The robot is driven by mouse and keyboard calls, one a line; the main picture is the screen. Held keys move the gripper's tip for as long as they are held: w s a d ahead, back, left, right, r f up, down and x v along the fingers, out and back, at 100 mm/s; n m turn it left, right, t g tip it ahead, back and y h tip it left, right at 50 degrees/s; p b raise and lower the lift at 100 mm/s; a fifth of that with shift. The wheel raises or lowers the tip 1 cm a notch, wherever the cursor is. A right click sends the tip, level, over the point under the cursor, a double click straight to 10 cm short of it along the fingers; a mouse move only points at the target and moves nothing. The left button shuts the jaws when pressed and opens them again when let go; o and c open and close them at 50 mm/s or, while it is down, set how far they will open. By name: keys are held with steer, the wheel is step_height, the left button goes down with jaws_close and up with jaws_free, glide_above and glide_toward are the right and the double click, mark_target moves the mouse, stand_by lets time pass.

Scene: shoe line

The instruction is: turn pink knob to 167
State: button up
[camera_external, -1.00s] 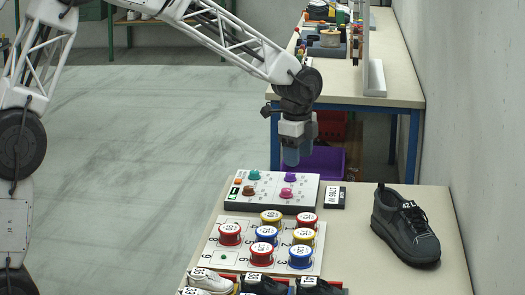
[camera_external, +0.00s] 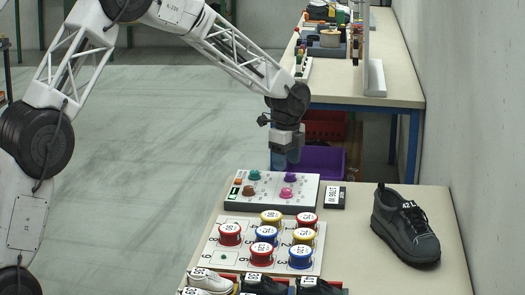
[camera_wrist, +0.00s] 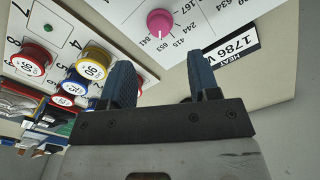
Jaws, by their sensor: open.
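The pink knob (camera_external: 287,192) sits on the white control panel (camera_external: 262,205) at the front right of that panel. In the wrist view the pink knob (camera_wrist: 160,22) is near the top edge, ringed by printed numbers, with 167 on its upper right. My gripper (camera_external: 284,160) hangs above and behind the panel, apart from the knob. In the wrist view my gripper (camera_wrist: 163,75) has its two blue fingers spread with nothing between them.
Teal (camera_external: 254,175), purple (camera_external: 291,177) and brown (camera_external: 249,190) knobs share the panel. A dark label block (camera_external: 334,197) stands right of it. A board with several coloured spools (camera_external: 230,234) lies in front. A dark shoe (camera_external: 405,228) stands at the right.

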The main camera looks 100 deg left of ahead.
mark_target(286, 189)
steer(key=shift+f, duration=0.15)
steer(key=shift+f, duration=3.75)
steer(key=c, duration=0.9)
